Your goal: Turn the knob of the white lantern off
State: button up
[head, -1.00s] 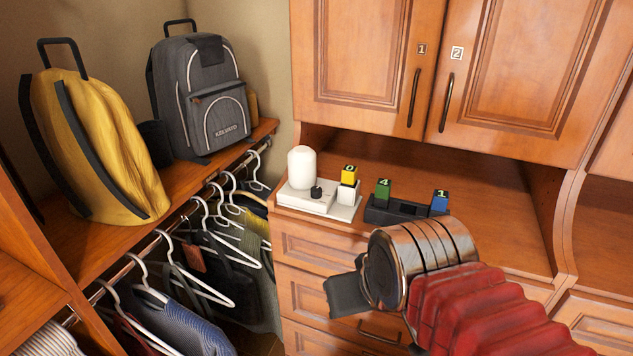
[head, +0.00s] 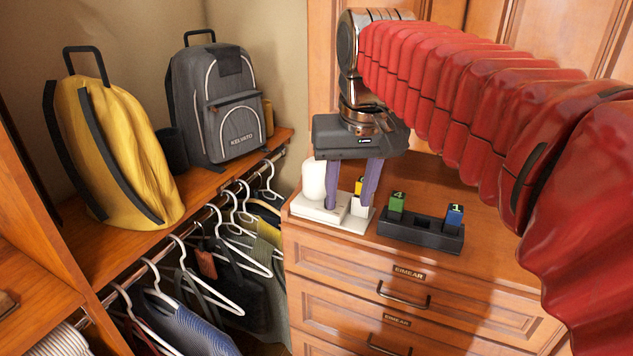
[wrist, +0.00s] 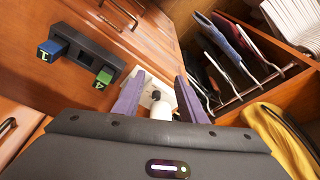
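The white lantern (head: 313,180) stands on its flat white base at the left end of the dresser top. It also shows in the wrist view (wrist: 161,110). Its small black knob (wrist: 156,95) shows between my fingers in the wrist view. In the head view my left finger hides the knob. My gripper (head: 350,202) points down over the lantern's base, its two purple fingers spread apart. The wrist view shows the same open fingers (wrist: 158,80) with nothing held. I cannot tell whether a finger touches the base.
A white block with a yellow cube (head: 359,186) stands close beside my right finger. A black holder (head: 420,233) with a green cube (head: 397,201) and a blue cube (head: 454,215) sits to the right. Cabinet doors rise behind. Backpacks and hanging clothes are at left.

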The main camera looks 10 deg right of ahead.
jog(key=w+r+g, duration=0.1)
jog(key=w+r, duration=0.1)
jog(key=w, duration=0.4)
jog(key=w+r+g, duration=0.1)
jog(key=w+r, duration=0.1)
jog(key=w, duration=0.5)
jog(key=shift+w+r+m+g, duration=0.15)
jog(key=shift+r+m+g, duration=0.15)
jog(key=shift+g, duration=0.1)
jog(key=shift+d+f, duration=0.1)
jog(key=shift+f, duration=0.05)
jog(key=shift+f, duration=6.8)
grip_shut()
